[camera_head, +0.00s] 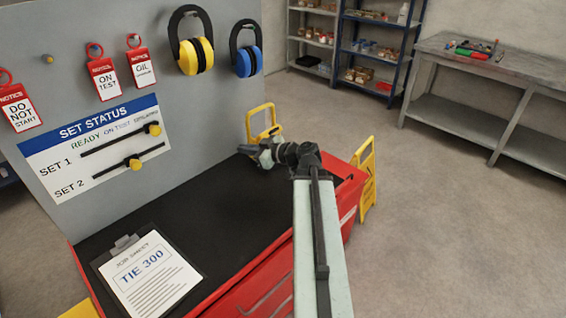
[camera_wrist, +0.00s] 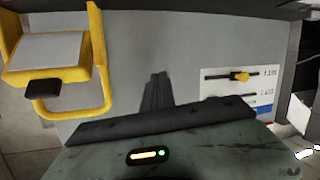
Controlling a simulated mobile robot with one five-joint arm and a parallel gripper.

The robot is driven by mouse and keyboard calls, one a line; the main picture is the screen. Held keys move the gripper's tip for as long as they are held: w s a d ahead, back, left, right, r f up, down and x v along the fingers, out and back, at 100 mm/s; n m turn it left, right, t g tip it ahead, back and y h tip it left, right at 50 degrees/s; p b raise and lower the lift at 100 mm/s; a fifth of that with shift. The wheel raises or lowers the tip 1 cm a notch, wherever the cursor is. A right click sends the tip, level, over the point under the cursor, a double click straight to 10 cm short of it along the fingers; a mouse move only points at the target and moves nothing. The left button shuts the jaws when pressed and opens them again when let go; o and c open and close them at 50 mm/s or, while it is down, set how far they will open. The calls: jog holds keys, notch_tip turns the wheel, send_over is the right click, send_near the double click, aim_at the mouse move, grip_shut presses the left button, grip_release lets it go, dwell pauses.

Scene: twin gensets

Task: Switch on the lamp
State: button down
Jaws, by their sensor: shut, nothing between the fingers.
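A work lamp with a yellow frame (camera_head: 262,121) stands at the far end of the black cart top, beside the grey board. In the wrist view the lamp (camera_wrist: 76,74) is at the upper left, with a grey panel, a yellow hoop and a black block (camera_wrist: 43,89) on its yellow edge. I see no glow from it. My gripper (camera_head: 248,151) is shut and empty in front of the lamp, over the cart top. In the wrist view my gripper (camera_wrist: 157,77) is right of the lamp and apart from it. My arm hides part of the cart.
The red cart's black top (camera_head: 205,215) holds a clipboard (camera_head: 150,275) at its near end. The grey board (camera_head: 120,45) carries red tags, ear defenders (camera_head: 192,42) and a status panel with sliders (camera_head: 95,150). A yellow floor sign (camera_head: 366,178) stands right of the cart.

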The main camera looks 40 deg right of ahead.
jog(key=s+d+f+m+h+b, duration=0.1)
jog(key=s+d+h, duration=0.1)
jog(key=s+d, duration=0.3)
jog(key=s+d+f+m+t+h+b, duration=0.1)
jog(key=s+d, duration=0.4)
jog(key=d, duration=0.5)
jog(key=shift+s+d+f+m+h, duration=0.4)
jog(key=shift+f+m+h, duration=0.1)
jog(key=shift+m, duration=0.2)
jog(key=shift+w, duration=0.15)
jog(key=w+f+b, duration=0.1)
jog(key=w, duration=0.2)
jog(key=w+f+b, duration=0.2)
jog(key=w, duration=0.1)
jog(key=w+f+b, duration=0.2)
jog(key=w, duration=0.1)
jog(key=shift+w+f, duration=0.1)
jog(key=shift+w, duration=0.25)
jog(key=shift+d+f+b, duration=0.1)
jog(key=shift+f+b, duration=0.5)
jog(key=shift+b, duration=0.2)
